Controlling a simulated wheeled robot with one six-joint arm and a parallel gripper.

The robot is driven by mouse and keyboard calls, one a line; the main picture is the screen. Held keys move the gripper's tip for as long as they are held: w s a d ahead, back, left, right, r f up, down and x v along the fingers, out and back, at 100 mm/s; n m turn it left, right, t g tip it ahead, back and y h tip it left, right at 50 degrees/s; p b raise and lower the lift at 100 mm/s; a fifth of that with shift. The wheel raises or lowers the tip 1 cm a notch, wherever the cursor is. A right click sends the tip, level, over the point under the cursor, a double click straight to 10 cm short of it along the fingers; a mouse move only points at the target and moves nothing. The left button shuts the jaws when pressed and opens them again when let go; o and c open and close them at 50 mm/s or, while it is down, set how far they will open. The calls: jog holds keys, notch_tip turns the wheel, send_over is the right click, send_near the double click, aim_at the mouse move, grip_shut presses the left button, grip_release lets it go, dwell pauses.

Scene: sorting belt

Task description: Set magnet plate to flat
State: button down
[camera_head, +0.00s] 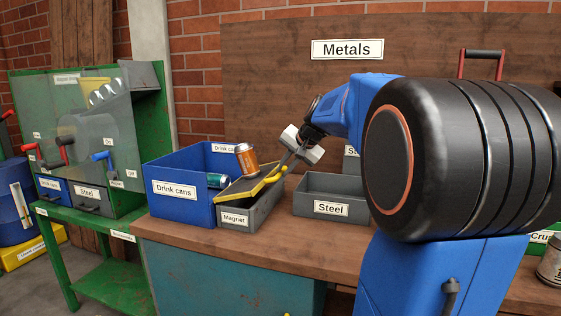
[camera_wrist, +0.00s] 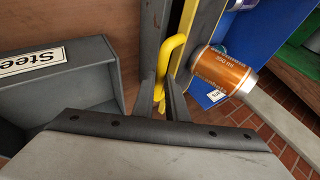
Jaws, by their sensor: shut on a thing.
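The magnet plate (camera_head: 238,190) is a dark plate with a yellow edge on top of the grey box labelled Magnet (camera_head: 235,219). It looks tilted, though its exact angle is hard to tell. A yellow handle (camera_head: 276,175) is at its right end; it also shows in the wrist view (camera_wrist: 172,47). My gripper (camera_head: 285,170) reaches down from the upper right and is shut on the yellow handle. In the wrist view my fingers (camera_wrist: 163,103) close around its lower part. An orange can (camera_head: 246,160) rests on the plate, leaning a little; it is close beside my fingers in the wrist view (camera_wrist: 222,72).
The blue Drink cans bin (camera_head: 176,191) stands left of the plate, with a teal can (camera_head: 216,181) inside. The grey Steel bin (camera_head: 331,208) stands to the right. My arm hides much of the right side. A green machine with levers (camera_head: 75,130) is at far left.

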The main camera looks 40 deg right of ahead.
jog(key=shift+s+d+f, duration=0.1)
jog(key=shift+s+f, duration=0.1)
jog(key=shift+f, duration=0.5)
jog(key=shift+s+d+f, duration=0.15)
jog(key=shift+f, duration=0.55)
jog(key=shift+s+d+f, duration=0.1)
jog(key=shift+s+f, duration=0.1)
jog(key=shift+f, duration=0.5)
jog(key=c, duration=1.8)
grip_release()
jog(key=shift+s+d, duration=0.1)
jog(key=shift+o, duration=0.2)
jog(key=v, duration=1.7)
jog(key=shift+r, duration=0.2)
jog(key=shift+s, duration=0.1)
